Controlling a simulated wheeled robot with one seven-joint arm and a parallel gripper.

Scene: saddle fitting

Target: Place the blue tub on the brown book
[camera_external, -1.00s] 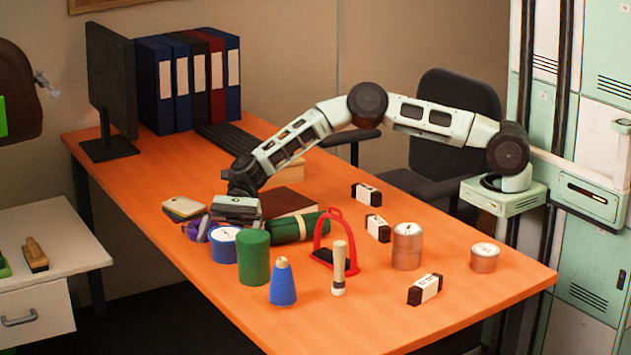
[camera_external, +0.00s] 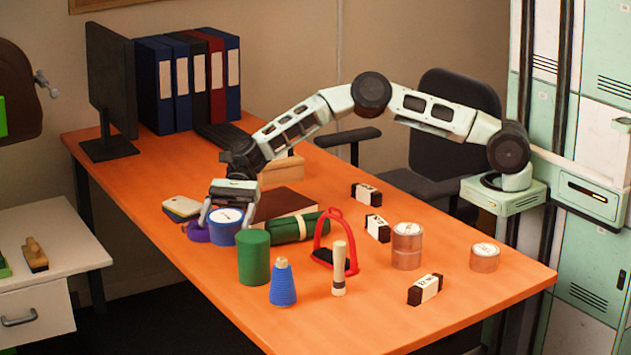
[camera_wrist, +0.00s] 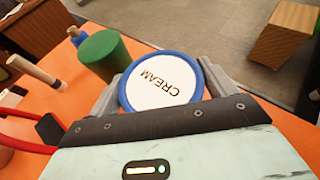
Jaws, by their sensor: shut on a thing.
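The blue tub (camera_external: 224,232) has a white lid, which reads CREAM in the wrist view (camera_wrist: 162,82). My gripper (camera_external: 229,222) is shut on the tub, with one finger on each side of it. It also shows in the wrist view (camera_wrist: 165,88), pointing down over the tub. The tub is upright at the left part of the orange table; I cannot tell whether it is clear of the tabletop. The brown book (camera_external: 286,203) lies flat behind and to the right of the tub. It is partly hidden by my gripper and the green roll.
A green cylinder (camera_external: 253,258) stands just in front of the tub. A green roll (camera_external: 292,229) lies beside the book, near a red stirrup (camera_external: 335,240). A purple item (camera_external: 198,231) and a stack of small pads (camera_external: 181,208) lie left of the tub.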

